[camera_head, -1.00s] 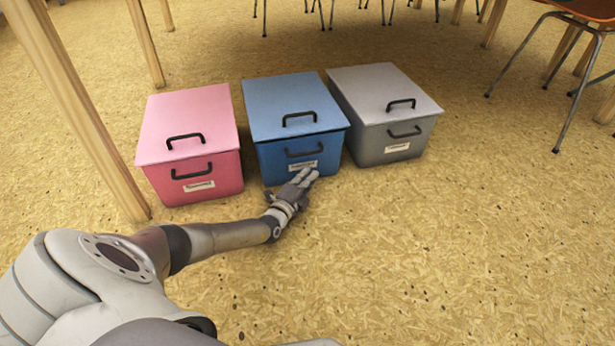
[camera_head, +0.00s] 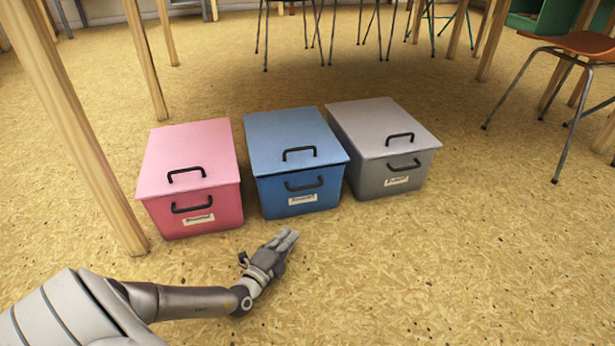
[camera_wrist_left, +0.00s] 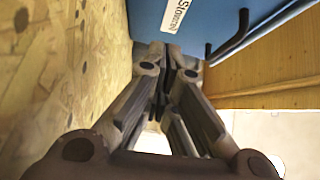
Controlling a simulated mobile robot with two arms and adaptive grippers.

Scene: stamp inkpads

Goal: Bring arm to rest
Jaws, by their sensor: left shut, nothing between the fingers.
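My left gripper (camera_head: 284,240) is shut and empty, low in front of the blue box in the head view. A strip of bare floor shows between its fingertips and the box there. In the left wrist view the closed fingers (camera_wrist_left: 168,50) point toward the blue box (camera_wrist_left: 205,22), whose white label and black handle show. My right gripper is not in view.
A pink box (camera_head: 190,175), a blue box (camera_head: 295,150) and a grey box (camera_head: 385,140) stand side by side, lids closed. A wooden leg (camera_head: 85,130) rises at left. A chair (camera_head: 575,45) stands at right. The floor (camera_head: 430,270) at front right is clear.

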